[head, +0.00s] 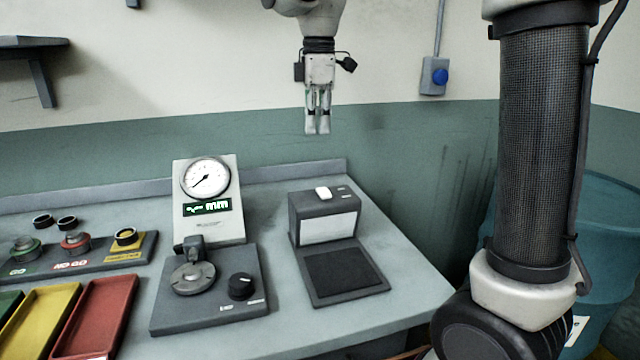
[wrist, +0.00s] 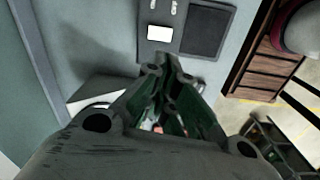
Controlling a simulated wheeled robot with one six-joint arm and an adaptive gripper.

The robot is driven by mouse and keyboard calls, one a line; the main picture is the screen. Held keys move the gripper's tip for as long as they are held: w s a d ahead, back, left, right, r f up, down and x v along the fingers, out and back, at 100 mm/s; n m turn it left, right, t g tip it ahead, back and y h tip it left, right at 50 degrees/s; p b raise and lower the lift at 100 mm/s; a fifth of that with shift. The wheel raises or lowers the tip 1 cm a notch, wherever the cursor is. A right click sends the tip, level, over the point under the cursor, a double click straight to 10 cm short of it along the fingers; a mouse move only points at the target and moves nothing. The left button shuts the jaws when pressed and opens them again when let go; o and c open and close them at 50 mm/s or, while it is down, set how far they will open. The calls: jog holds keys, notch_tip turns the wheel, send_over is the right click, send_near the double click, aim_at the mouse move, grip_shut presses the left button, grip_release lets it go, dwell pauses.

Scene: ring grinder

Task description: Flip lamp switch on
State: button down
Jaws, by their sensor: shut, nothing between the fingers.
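The lamp (head: 325,222) is a dark box with a pale front panel and a dark pad in front of it, at the right of the bench. Its switch (head: 323,193) is a white rocker on the box top. In the wrist view the lamp (wrist: 158,17) is at the top, with the white switch (wrist: 159,33) on it. My gripper (head: 317,132) hangs pointing down, shut and empty. In the head view it appears above the switch, with a clear gap. In the wrist view the fingertips (wrist: 173,66) show just below the switch.
A dial gauge (head: 206,178) with a green display stands left of the lamp, behind a grey base with a knob (head: 241,286). Ring stands and a red tray (head: 97,314) are further left. A blue-button wall box (head: 434,76) is behind. A teal barrel (head: 612,215) is at right.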

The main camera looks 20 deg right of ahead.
jog(key=shift+s+d+f+n, duration=0.1)
jog(key=shift+s+n, duration=0.2)
jog(key=shift+n, duration=0.6)
jog(key=shift+f, duration=0.1)
notch_tip(320, 180, down, 9)
jog(key=shift+f, duration=0.15)
jog(key=shift+w+r, duration=0.3)
jog(key=shift+w, duration=0.45)
jog(key=shift+r, duration=0.1)
notch_tip(320, 180, up, 12)
